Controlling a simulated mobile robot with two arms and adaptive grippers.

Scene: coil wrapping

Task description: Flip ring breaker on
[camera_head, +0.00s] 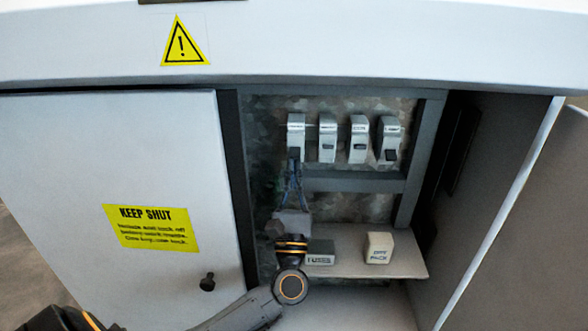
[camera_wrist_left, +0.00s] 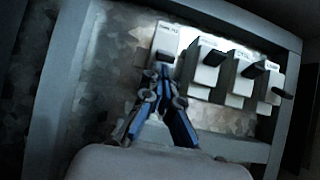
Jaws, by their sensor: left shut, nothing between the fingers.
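A row of several white breakers with dark levers is mounted inside the open cabinet. I cannot read their labels well enough to tell which is the ring breaker. The leftmost breaker (camera_head: 296,125) also shows in the left wrist view (camera_wrist_left: 166,38), with its dark lever low on its face. My left gripper (camera_head: 294,157) reaches up in front of it. In the left wrist view my gripper (camera_wrist_left: 165,72) is shut and empty, its tips just below that lever; I cannot tell if they touch. The second (camera_wrist_left: 202,72), third (camera_wrist_left: 238,87) and rightmost (camera_wrist_left: 270,90) breakers stand to the right.
A shelf (camera_head: 410,268) below holds a small labelled grey box (camera_head: 320,258) and a white block (camera_head: 378,247). A grey crossbar (camera_head: 355,182) runs under the breakers. The closed left door (camera_head: 110,150) and the right side panel (camera_head: 480,180) flank the opening.

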